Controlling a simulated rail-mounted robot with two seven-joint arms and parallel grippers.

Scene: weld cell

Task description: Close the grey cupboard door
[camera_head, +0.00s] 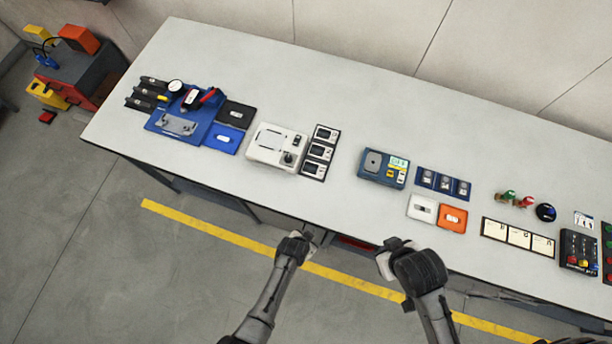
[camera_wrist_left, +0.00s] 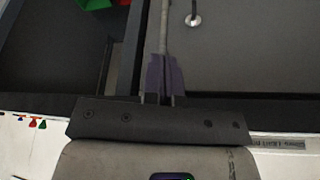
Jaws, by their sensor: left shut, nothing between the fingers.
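The grey cupboard door (camera_wrist_left: 245,50) fills the right of the left wrist view, with a small round metal fitting (camera_wrist_left: 193,19) near its top. A pale upright edge runs along its left side. Left of it is a dark opening, so the door appears ajar; how far, I cannot tell. My left gripper (camera_wrist_left: 162,80) is shut and empty, its fingers overlapping the door's left edge in the picture; contact is unclear. In the head view my left gripper (camera_head: 308,235) is at the bench's front edge. My right gripper (camera_head: 384,262) is right of it, fingers unclear.
The long workbench (camera_head: 340,110) carries tools, meters and trays, and its front edge is close to both grippers. Green and red items (camera_wrist_left: 98,4) show in the dark opening. A yellow floor line (camera_head: 215,232) runs along the bench. A red toolbox (camera_head: 85,75) stands at the far left.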

